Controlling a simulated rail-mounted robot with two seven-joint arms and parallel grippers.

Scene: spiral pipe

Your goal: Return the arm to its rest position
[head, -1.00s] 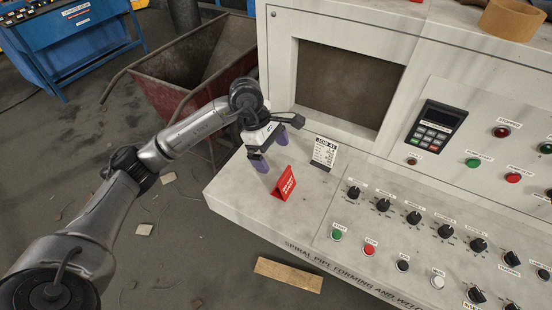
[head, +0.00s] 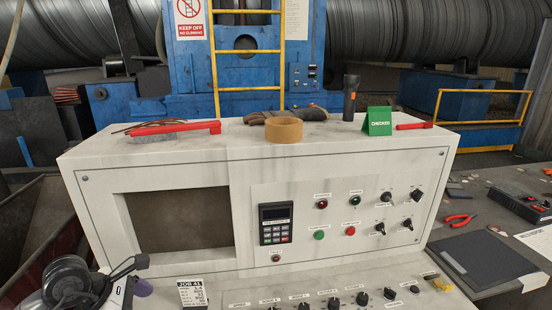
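My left gripper (head: 130,292) shows only in part at the bottom left of the head view, beside the console's lower panel. One purple finger stands out to the side of its pale body, as it did when both fingers were seen apart. The other finger is below the picture edge. No held object shows. The white JOB 41 card (head: 192,292) stands just right of the gripper, apart from it. My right arm and gripper are not in view.
The console (head: 240,170) fills the middle. On top are a red-handled brush (head: 172,127), a tape roll (head: 284,130), a flashlight (head: 350,98) and a green CHECKED sign (head: 377,122). A dark side table (head: 500,240) with red pliers (head: 461,219) is at right.

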